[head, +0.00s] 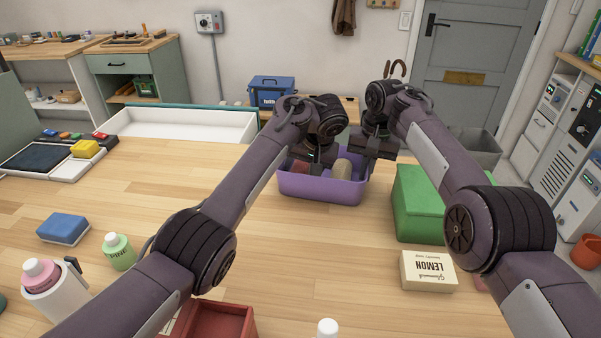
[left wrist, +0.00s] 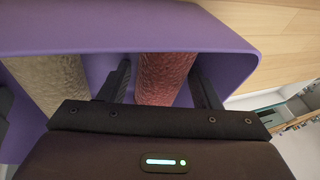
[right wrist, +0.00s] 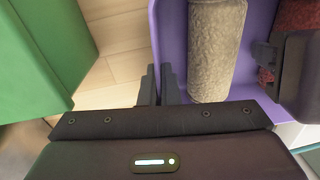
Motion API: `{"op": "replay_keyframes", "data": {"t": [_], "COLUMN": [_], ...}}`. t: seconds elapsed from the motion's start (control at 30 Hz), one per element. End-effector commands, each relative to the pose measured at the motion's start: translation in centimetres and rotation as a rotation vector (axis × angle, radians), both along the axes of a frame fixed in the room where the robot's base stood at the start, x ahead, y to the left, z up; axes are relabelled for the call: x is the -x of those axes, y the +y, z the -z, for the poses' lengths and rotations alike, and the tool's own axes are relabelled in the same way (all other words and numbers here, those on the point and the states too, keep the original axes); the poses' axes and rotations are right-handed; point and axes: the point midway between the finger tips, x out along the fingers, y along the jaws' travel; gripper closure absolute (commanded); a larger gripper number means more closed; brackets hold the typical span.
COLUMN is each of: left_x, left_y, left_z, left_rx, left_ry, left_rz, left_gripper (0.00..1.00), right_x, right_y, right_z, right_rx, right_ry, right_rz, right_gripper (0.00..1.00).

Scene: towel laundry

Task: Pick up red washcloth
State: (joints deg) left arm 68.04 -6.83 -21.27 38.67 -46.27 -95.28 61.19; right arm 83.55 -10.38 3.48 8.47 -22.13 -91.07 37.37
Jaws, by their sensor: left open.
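The red washcloth (left wrist: 165,70) is a rolled cloth in the purple bin (head: 322,188); it also shows in the head view (head: 299,167), partly hidden by my left gripper. My left gripper (left wrist: 162,84) is open inside the bin, one finger on each side of the red roll, with gaps visible between fingers and cloth. My right gripper (right wrist: 160,84) is at the bin's right side, its fingers close together with the purple bin wall between them. The fingers look closed on that wall.
A beige rolled cloth (right wrist: 216,50) lies beside the red one in the bin. A green box (head: 418,215) stands just right of the bin, and a lemon soap box (head: 428,272) is nearer. The table in front of the bin is clear.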

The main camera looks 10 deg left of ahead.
Motion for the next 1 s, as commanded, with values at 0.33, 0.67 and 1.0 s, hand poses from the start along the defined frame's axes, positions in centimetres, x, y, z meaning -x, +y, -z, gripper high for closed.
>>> {"op": "replay_keyframes", "data": {"t": [0.33,0.67,1.0], "left_x": [0.0,0.0,0.0], "left_y": [0.1,0.1,0.0], "left_z": [0.2,-0.1,-5.9], "left_rx": [-0.002,-0.001,0.002], "left_ry": [0.003,0.002,-0.003], "left_rz": [-0.003,-0.002,-0.002], "left_gripper": [0.75,0.75,0.75], "right_x": [-0.1,0.0,0.0], "right_y": [-0.1,-0.1,-0.1], "right_z": [-0.1,-0.1,-0.1], "right_rx": [0.001,0.0,0.0], "right_ry": [-0.001,-0.001,-0.001], "right_rz": [0.0,0.0,0.0], "right_gripper": [1.0,1.0,1.0]}}
